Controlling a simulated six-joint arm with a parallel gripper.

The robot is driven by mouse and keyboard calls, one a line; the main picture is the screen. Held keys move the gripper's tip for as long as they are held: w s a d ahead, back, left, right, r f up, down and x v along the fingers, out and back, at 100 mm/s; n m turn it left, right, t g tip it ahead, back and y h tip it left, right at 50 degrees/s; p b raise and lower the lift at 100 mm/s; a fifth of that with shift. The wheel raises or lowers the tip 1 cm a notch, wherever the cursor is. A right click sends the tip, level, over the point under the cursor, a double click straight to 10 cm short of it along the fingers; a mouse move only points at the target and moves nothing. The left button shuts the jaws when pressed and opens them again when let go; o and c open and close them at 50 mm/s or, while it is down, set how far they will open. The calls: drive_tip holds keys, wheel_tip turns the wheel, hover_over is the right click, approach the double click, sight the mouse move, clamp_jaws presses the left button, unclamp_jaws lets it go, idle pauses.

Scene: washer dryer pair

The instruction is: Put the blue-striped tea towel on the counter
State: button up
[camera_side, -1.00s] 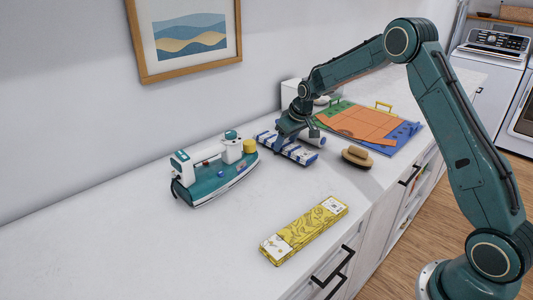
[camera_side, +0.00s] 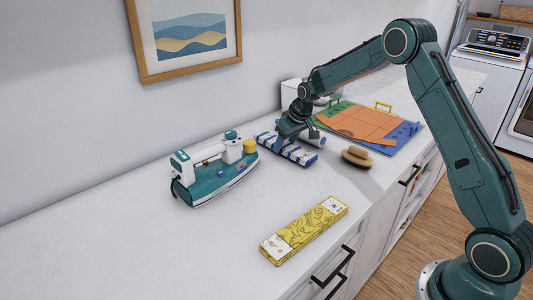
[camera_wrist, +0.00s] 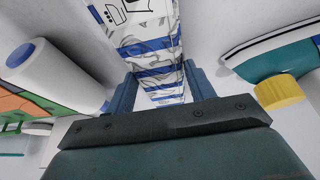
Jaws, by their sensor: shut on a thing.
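The blue-striped tea towel (camera_side: 299,155) is a long, flat folded bundle, white with blue stripes, at the counter's back. It appears to lie on the white counter (camera_side: 110,240), though I cannot tell whether it touches fully. My gripper (camera_side: 287,137) points down over its middle and is shut on it. In the wrist view the towel (camera_wrist: 150,52) runs between the two fingers of my gripper (camera_wrist: 163,93). The part under the gripper is hidden.
A teal iron-like appliance (camera_side: 212,172) with a yellow cap stands left of the towel. A brown brush (camera_side: 356,156), a yellow packet (camera_side: 304,231) and coloured folded boards (camera_side: 360,125) are also near. The front left counter is clear.

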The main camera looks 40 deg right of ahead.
drive_tip(key=shift+f, duration=0.6)
idle(0.6)
drive_tip(key=o, duration=1.1)
drive_tip(key=v, duration=1.4)
drive_tip(key=shift+f, duration=0.1)
drive_tip(key=shift+s, duration=0.1)
